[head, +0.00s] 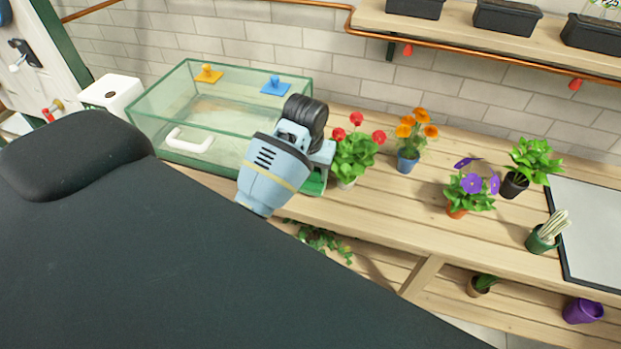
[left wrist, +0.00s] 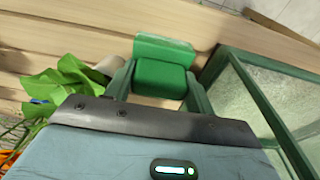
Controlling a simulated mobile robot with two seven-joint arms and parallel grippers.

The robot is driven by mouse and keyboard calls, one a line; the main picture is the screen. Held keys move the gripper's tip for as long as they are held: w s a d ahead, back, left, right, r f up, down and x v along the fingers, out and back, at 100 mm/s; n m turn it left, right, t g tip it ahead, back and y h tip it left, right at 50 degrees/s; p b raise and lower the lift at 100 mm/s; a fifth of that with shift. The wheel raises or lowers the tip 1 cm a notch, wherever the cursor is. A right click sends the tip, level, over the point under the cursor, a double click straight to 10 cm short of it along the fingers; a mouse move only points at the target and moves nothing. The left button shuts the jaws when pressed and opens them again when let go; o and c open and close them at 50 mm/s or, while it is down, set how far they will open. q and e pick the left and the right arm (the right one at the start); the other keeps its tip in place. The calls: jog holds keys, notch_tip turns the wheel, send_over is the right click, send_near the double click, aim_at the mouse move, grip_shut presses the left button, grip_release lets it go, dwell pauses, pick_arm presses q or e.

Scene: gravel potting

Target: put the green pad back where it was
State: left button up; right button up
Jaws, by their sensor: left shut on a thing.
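The green pad (left wrist: 163,50) is a flat green slab with a thick green grip block. My left gripper (left wrist: 160,85) is shut on its block, one finger on each side. In the head view a bit of green, likely the pad (head: 314,184), shows below my left gripper (head: 318,172), between the glass tank and the red-flowered plant; my wrist hides most of it. The pad is over or on the wooden bench; I cannot tell if it touches. My right gripper is not in view.
A red-flowered plant (head: 356,153) is close right. Bare bench (head: 395,210) lies in front of the pots.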

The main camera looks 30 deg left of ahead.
aim_at(311, 179)
pick_arm(q)
jog(key=shift+f, duration=1.75)
jog(key=o, duration=1.3)
jog(key=shift+r, duration=0.1)
jog(key=r, duration=0.5)
jog(key=s+r, duration=0.1)
jog(key=r, duration=0.2)
jog(key=shift+r, duration=0.2)
jog(key=shift+s+d+r, duration=0.15)
jog(key=shift+s+r, duration=0.05)
jog(key=shift+r, duration=0.65)
jog(key=shift+s+d+r, duration=0.1)
jog(key=shift+s+r, duration=0.1)
jog(key=shift+r, duration=0.6)
